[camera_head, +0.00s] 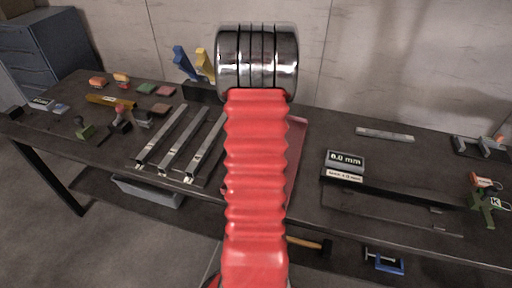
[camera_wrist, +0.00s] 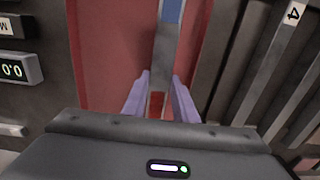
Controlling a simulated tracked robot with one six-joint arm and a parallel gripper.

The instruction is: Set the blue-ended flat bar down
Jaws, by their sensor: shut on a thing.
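The blue-ended flat bar (camera_wrist: 165,55) is long and grey, with its blue end at the top of the wrist view. My gripper (camera_wrist: 160,97), with pale purple fingers, is shut on it. The bar is over a red tray (camera_wrist: 108,50); whether it touches the tray cannot be told. A small red patch shows between the fingers, and I cannot tell whether it is bar or tray. In the head view my red arm hides the gripper and the bar, and only the right edge of the red tray (camera_head: 297,135) shows.
Several grey rails (camera_head: 181,140) lie left of my arm on the dark table (camera_head: 80,120). A digital readout box (camera_head: 344,160) stands to the right, with a long dark bar (camera_head: 400,190) beside it. A flat metal bar (camera_head: 385,134) lies behind. Clamps (camera_head: 488,200) are at far right.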

